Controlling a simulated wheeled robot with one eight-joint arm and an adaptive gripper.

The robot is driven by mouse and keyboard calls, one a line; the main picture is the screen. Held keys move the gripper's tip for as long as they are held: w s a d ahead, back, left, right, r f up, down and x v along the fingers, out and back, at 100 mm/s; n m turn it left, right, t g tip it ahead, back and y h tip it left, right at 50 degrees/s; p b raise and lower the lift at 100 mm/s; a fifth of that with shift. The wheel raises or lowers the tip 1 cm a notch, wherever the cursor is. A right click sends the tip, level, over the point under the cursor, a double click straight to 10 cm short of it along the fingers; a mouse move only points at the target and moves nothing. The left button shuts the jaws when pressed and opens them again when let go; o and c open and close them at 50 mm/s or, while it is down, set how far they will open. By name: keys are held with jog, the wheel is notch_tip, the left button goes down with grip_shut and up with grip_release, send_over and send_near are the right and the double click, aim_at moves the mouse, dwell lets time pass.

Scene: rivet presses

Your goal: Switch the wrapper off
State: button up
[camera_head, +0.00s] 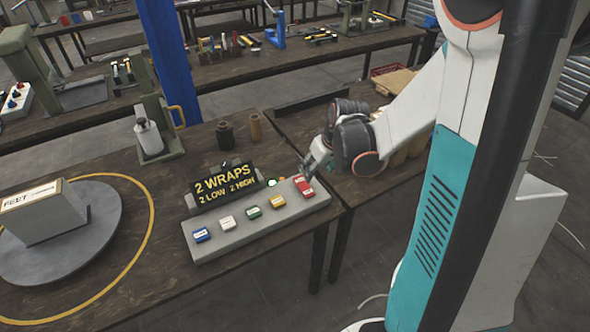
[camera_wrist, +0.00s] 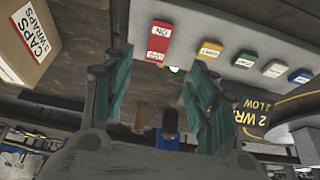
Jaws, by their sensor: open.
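The wrapper's control box (camera_head: 250,228) is a grey panel on the wooden table. Its red switch (camera_head: 303,187) is at the right end; in the wrist view the red switch (camera_wrist: 160,42) bears white labels, one reading ON. I cannot tell which side is pressed. Yellow (camera_head: 278,202), green (camera_head: 254,212), white (camera_head: 227,223) and blue (camera_head: 201,235) buttons line the panel. A small green light (camera_head: 272,183) glows near the display. My gripper (camera_head: 312,168) is open and empty just behind the red switch; its teal fingers (camera_wrist: 155,75) show in the wrist view.
A display (camera_head: 224,184) reading 2 WRAPS, 2 LOW 2 HIGH stands behind the buttons. A boxed load (camera_head: 45,212) sits on the grey turntable (camera_head: 95,235) inside a yellow ring. Dark (camera_head: 225,135) and brown (camera_head: 255,127) cylinders stand behind. A labelled carton (camera_wrist: 30,45) shows in the wrist view.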

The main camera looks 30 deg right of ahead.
aim_at(306, 189)
jog(key=b+x, duration=0.5)
jog(key=x, duration=0.9)
jog(key=shift+s+f, duration=0.15)
